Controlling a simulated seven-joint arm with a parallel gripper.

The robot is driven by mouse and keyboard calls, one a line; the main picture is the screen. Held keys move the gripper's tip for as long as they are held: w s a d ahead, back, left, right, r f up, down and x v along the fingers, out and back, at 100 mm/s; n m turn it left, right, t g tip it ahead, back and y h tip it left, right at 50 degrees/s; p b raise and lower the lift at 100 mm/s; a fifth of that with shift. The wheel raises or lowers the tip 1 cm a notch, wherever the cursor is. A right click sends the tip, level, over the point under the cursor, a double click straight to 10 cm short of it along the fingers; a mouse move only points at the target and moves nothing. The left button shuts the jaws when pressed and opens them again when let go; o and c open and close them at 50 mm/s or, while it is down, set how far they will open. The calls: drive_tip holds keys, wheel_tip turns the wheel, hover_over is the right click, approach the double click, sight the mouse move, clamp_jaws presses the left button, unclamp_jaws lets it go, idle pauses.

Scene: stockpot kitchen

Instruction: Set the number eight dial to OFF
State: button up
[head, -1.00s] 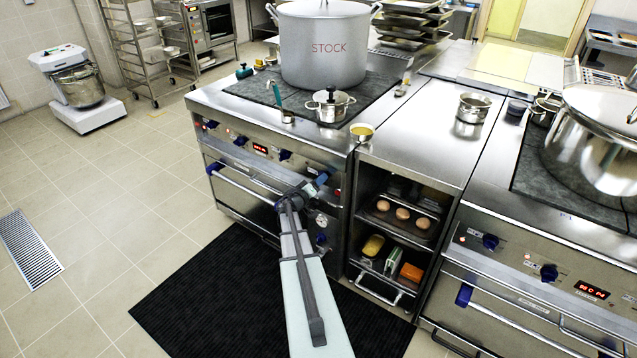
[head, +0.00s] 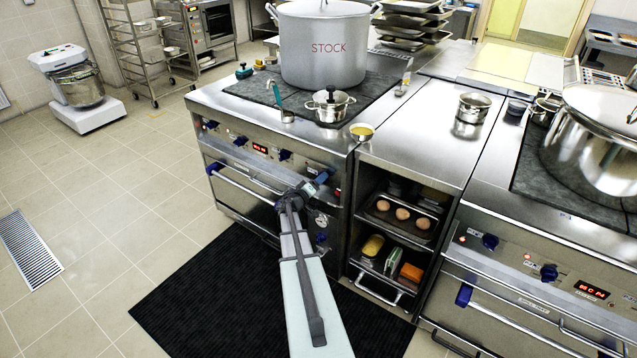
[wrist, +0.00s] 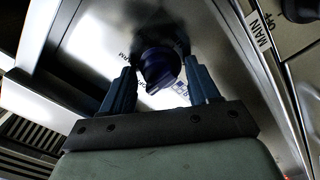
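A dark blue dial (wrist: 160,66) sits on the steel panel in the wrist view, between the two blue fingers of my gripper (wrist: 162,74). The fingers are apart, one on each side of the dial, and gaps show beside it. Its number cannot be read; small print next to it is partly covered. In the head view my gripper (head: 318,184) is at the right part of the left range's front panel (head: 225,147). The arm and gripper hide the dial there.
Other blue dials (head: 285,155) line the same panel. An oven handle (head: 240,185) runs below. An open shelf unit (head: 398,228) with eggs and boxes stands to the right.

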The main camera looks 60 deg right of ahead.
drive_tip(key=shift+o, duration=0.5)
drive_tip(key=a, duration=1.3)
drive_tip(key=shift+a, duration=0.4)
